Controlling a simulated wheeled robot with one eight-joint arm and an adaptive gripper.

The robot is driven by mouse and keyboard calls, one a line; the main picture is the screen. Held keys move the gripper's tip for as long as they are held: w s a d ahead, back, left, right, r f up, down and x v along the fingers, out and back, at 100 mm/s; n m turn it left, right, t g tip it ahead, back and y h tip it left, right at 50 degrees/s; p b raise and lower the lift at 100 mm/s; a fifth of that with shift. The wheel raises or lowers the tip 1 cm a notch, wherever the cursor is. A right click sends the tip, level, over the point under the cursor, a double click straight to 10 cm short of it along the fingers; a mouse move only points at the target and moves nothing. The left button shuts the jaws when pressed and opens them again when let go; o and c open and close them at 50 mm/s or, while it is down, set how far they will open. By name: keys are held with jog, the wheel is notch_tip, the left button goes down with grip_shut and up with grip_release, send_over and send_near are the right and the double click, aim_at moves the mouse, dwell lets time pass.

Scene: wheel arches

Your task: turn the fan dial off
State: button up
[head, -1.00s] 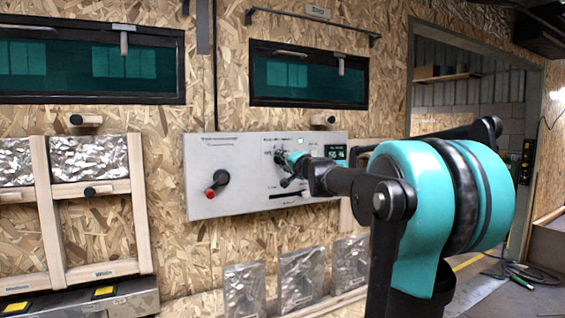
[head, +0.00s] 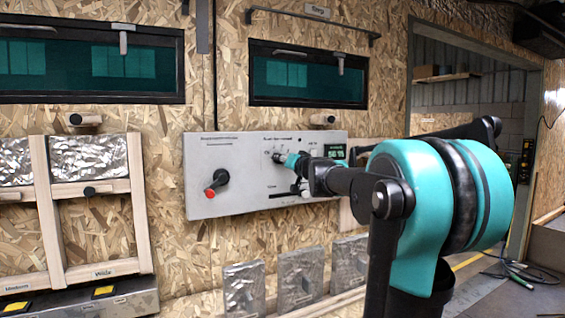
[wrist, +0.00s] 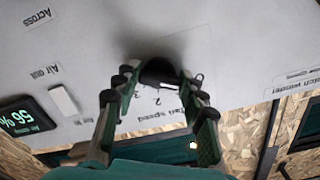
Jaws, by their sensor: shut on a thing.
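The fan dial is a round black knob on a grey metal control panel (head: 235,165). In the wrist view the dial (wrist: 158,72) sits between my fingertips, partly hidden by them, with a "Fan speed" label and small numerals beside it. In the head view a dark part of the dial (head: 277,157) shows left of my fingers. My gripper (wrist: 160,82) has teal fingers with black pads and is shut on the dial. It also shows in the head view (head: 294,162), reaching the panel from the right. The dial's pointer setting cannot be read.
A display (wrist: 25,118) reading 56 % and a white switch (wrist: 63,100) are near the dial. A dark slider slot (head: 285,195) lies below it. Windows (head: 308,75) are above and foil-covered plates (head: 300,278) below.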

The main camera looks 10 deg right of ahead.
jog(key=shift+f, duration=0.1)
jog(key=o, duration=1.2)
jog(key=shift+c, duration=0.2)
jog(key=v, duration=1.2)
